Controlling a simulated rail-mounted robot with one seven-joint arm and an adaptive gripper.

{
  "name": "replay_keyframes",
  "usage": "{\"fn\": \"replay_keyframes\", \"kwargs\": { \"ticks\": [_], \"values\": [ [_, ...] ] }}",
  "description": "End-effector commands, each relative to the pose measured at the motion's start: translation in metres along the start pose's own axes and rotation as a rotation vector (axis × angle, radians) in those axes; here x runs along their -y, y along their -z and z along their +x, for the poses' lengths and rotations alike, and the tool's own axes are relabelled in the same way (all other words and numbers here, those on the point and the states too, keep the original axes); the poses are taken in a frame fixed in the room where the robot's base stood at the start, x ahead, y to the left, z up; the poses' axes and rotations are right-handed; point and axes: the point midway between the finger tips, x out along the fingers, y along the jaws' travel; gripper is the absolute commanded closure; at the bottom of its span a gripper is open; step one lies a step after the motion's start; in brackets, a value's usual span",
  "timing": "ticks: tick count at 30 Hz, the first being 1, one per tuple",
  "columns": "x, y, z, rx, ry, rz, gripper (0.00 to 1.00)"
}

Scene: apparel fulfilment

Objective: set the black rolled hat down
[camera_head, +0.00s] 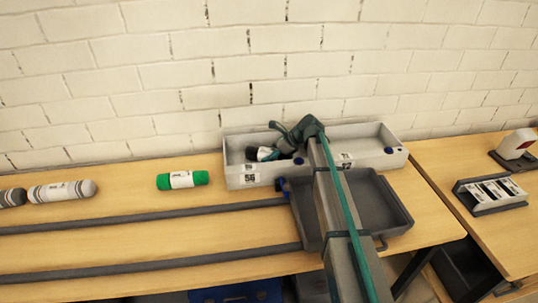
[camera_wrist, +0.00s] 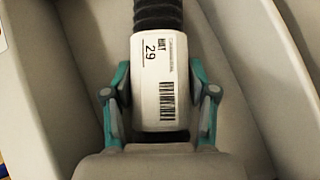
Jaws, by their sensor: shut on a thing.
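The black rolled hat shows in the wrist view (camera_wrist: 158,14) as a dark ribbed roll with a white paper band (camera_wrist: 160,75) marked "HAT 29" and a barcode. My gripper (camera_wrist: 160,92) is shut on it, with one finger on each side of the band. In the head view, the hat (camera_head: 251,153) and my gripper (camera_head: 277,142) are inside the left light-grey bin (camera_head: 282,175), labelled 56. I cannot tell whether the hat touches the bin floor. My gripper partly hides the hat in the head view.
A second light-grey bin (camera_head: 376,156) adjoins on the right. My arm crosses a dark grey tray (camera_head: 382,208) in front. A green roll (camera_head: 196,178) and grey-striped rolls (camera_head: 46,192) lie on the wooden table (camera_head: 130,215) to the left. A brick wall stands close behind.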

Motion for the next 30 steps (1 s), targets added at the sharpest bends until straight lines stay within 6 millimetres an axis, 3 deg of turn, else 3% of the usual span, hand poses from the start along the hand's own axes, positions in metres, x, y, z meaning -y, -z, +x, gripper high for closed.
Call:
{"fn": "replay_keyframes", "kwargs": {
  "ticks": [4, 5, 9, 21, 26, 30],
  "values": [
    [0.0, 0.002, 0.002, 0.0, 0.0, 0.001, 0.84],
    [0.0, 0.002, 0.002, 0.0, 0.0, 0.0, 0.38],
    [0.0, 0.002, 0.002, 0.0, 0.0, 0.0, 0.18],
    [0.0, 0.0, -0.001, 0.0, 0.0, 0.0, 0.18],
    [0.0, 0.0, -0.02, 0.0, 0.002, 0.0, 0.18],
    [0.0, 0.0, -0.046, 0.0, 0.003, 0.0, 0.18]
  ]
}}
